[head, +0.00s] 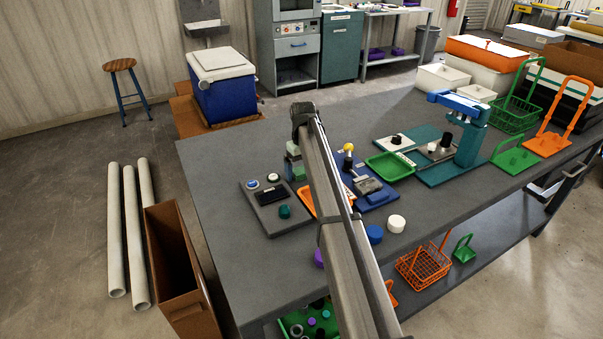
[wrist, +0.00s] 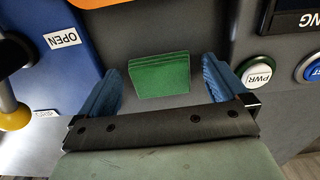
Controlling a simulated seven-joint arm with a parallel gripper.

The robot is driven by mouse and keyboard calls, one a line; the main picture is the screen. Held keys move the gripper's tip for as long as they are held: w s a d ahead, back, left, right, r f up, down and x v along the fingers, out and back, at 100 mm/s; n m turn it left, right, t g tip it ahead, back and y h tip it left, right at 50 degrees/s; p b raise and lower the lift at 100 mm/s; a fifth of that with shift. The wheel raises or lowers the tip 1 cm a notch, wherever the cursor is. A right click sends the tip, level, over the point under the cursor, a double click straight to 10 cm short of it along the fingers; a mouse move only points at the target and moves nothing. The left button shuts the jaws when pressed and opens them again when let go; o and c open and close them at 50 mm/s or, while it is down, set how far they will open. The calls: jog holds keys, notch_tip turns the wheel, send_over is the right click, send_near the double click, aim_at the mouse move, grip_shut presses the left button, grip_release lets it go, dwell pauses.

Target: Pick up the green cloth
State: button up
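The green cloth (wrist: 159,75) is a small folded stack lying on the dark grey surface in the wrist view. In the head view a green patch (head: 299,173) just below my gripper (head: 292,157) appears to be the cloth, partly hidden by my arm. In the wrist view my gripper (wrist: 161,67) is open, with one blue finger left of the cloth and the other right of it. A gap shows on both sides and nothing is held. How far the fingertips are above the surface I cannot tell.
A grey panel (head: 264,222) with buttons, including PWR (wrist: 259,73), lies close by. A blue panel (head: 375,200) with an OPEN label (wrist: 62,38) and a yellow-knobbed lever (head: 348,149) is opposite. An orange tray (head: 307,200) and green tray (head: 390,166) are near.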

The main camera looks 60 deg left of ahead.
aim_at(303, 171)
jog(key=c, duration=1)
jog(key=shift+r, duration=0.1)
notch_tip(303, 171, up, 10)
jog(key=o, duration=0.5)
jog(key=c, duration=0.4)
jog(key=w+d+r, duration=0.1)
jog(key=w+d, duration=1.6)
jog(key=w, duration=0.1)
jog(key=shift+w, duration=0.15)
